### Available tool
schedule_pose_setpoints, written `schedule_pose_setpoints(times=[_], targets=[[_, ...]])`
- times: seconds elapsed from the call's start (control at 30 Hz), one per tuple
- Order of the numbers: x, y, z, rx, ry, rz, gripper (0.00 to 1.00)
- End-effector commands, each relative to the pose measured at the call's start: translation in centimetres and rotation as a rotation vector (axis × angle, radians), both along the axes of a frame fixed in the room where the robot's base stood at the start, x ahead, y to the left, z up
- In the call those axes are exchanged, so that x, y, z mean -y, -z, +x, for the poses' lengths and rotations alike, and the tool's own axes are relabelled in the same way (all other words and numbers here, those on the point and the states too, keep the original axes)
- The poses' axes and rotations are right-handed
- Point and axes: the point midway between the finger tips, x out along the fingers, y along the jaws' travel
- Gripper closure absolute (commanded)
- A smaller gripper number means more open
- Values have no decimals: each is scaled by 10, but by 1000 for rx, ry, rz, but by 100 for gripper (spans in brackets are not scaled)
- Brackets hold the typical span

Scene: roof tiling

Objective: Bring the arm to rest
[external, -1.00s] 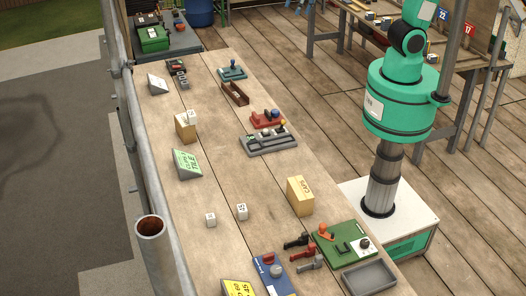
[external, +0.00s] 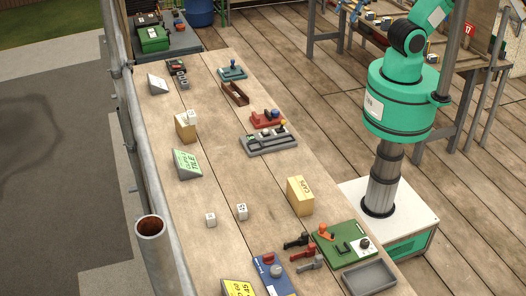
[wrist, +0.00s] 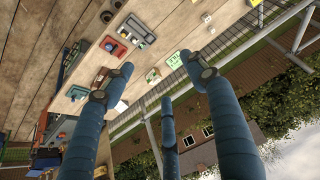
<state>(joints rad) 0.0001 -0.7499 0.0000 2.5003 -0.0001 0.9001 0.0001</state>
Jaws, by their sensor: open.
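My gripper (wrist: 158,85) shows in the wrist view with its blue fingers spread wide apart and nothing between them. It is out of frame in the external view, where only my green arm and its column show at the upper right. In the wrist view the workbench (wrist: 145,12) lies beyond the fingers, tilted, with the railing and sky to the right and below. The gripper is apart from everything on the bench.
The long wooden bench (external: 225,180) holds a yellow box (external: 299,196), a green board (external: 345,243), a grey tray (external: 369,277), white cubes (external: 241,211) and a grey rack (external: 268,141). A metal railing (external: 150,229) runs along its left side.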

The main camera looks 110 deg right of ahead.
Motion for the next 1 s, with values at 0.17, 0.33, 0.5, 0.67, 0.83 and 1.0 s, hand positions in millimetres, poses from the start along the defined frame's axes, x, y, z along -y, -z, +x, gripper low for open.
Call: schedule_pose_setpoints(times=[0.17,0.33,0.5,0.67,0.83,1.0], targets=[[0,0,0,0,-1,0,43],[0,1,0,0,-1,0,43],[0,9,0,0,0,0,43],[0,28,0,0,0,0,43],[0,59,0,0,0,0,43],[0,91,0,0,0,0,43]])
